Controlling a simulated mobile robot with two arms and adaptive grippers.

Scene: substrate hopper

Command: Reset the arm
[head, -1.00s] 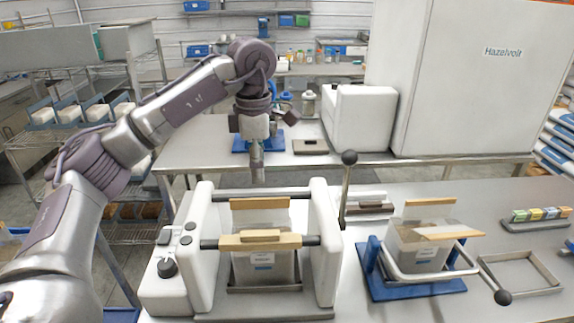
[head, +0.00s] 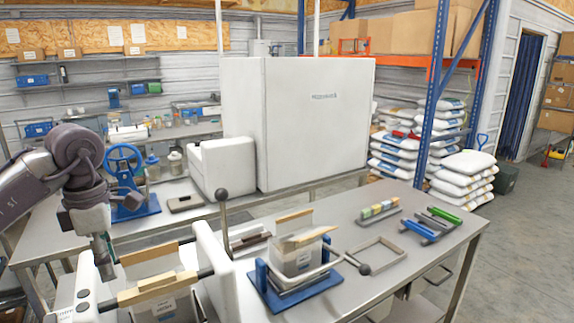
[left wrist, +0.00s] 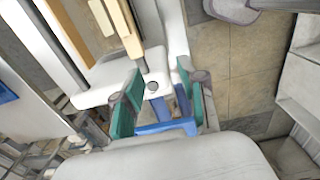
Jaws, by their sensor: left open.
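My left arm comes in at the left edge of the head view, and its gripper (head: 105,262) points down beside the white two-post machine. It is near the left end of that machine's wooden-handled bars (head: 158,287). In the left wrist view, the two green-padded fingers (left wrist: 164,103) stand apart with nothing held between them. The machine's white body and pale bars (left wrist: 118,22) show beyond the fingers. My right gripper is in neither view.
A clear bin with wooden flaps (head: 296,252) sits in a blue stand to the right of the machine. A metal frame (head: 376,250), coloured blocks (head: 380,209) and green and blue tools (head: 432,224) lie on the steel bench.

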